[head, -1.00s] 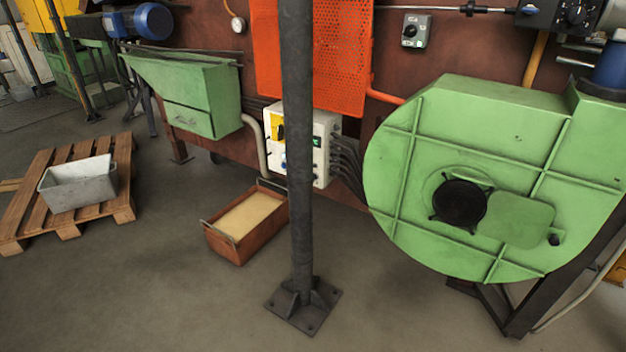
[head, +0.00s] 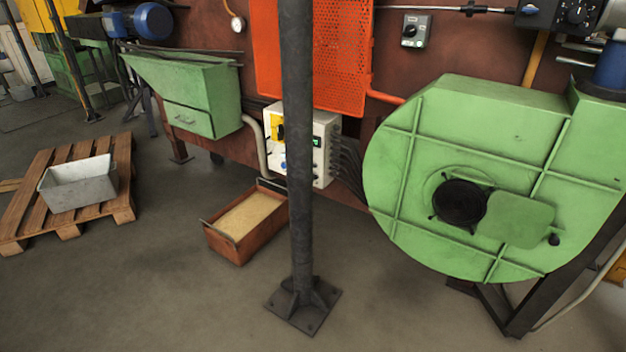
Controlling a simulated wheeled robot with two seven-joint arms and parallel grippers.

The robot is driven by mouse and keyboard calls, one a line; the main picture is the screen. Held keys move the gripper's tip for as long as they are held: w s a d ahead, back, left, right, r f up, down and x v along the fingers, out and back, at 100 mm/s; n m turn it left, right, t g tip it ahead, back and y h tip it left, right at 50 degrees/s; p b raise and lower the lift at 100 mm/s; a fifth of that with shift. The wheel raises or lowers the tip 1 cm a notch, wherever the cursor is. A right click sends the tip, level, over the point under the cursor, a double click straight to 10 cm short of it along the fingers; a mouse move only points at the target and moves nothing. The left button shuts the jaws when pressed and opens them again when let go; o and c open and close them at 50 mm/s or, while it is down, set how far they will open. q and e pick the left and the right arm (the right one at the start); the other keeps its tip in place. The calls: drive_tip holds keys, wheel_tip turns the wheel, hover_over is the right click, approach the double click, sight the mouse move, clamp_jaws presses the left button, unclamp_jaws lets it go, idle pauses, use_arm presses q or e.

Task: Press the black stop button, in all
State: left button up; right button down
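A grey switch box (head: 415,31) is on the brown furnace wall at the upper right. It has a black round control (head: 410,31) on its left and a small green mark below. I cannot tell whether the black control is a button or a knob. A white control box (head: 320,135) with a yellow panel, a small green display and a blue control sits lower down, partly hidden behind a dark post. No black stop button can be made out on it. Neither of my grippers is in view.
A dark post (head: 298,150) with a bolted foot plate (head: 303,305) stands in front of the white box. A green blower housing (head: 450,120) fills the right. A rusty sand box (head: 240,246) and a pallet (head: 22,213) with a grey bin (head: 80,190) are left. Floor in front is clear.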

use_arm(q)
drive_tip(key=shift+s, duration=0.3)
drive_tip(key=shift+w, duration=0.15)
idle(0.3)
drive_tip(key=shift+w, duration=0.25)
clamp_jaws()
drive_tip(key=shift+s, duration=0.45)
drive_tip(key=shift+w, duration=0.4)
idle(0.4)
